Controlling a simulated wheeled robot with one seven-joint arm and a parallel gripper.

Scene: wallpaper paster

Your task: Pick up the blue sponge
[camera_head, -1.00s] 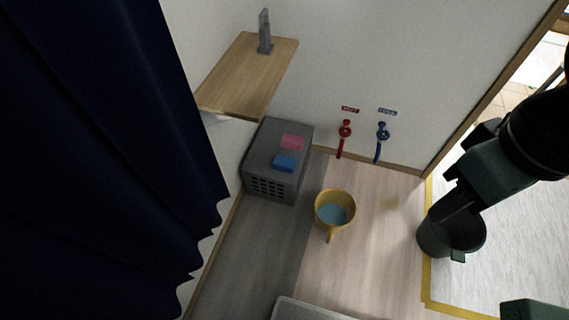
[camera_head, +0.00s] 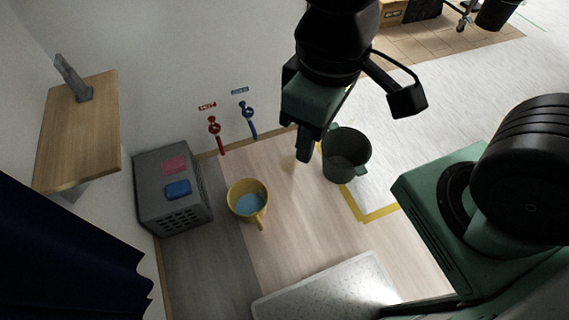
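The blue sponge (camera_head: 178,190) lies on top of a grey crate-like box (camera_head: 150,210) at the left of the head view. A pink sponge (camera_head: 174,165) lies just behind it on the same box. My gripper (camera_head: 304,150) hangs at the upper middle, right of the box and well apart from the sponge. Its fingers overlap in this view, so I cannot tell whether they are open or shut. I see nothing held in it.
A yellow bucket (camera_head: 236,205) with bluish liquid stands right of the box. A dark green bucket (camera_head: 345,165) stands behind my gripper. A wooden shelf (camera_head: 85,140) juts out at the left, with a dark blue curtain (camera_head: 60,265) below. Red (camera_head: 216,130) and blue (camera_head: 248,115) taps are on the wall.

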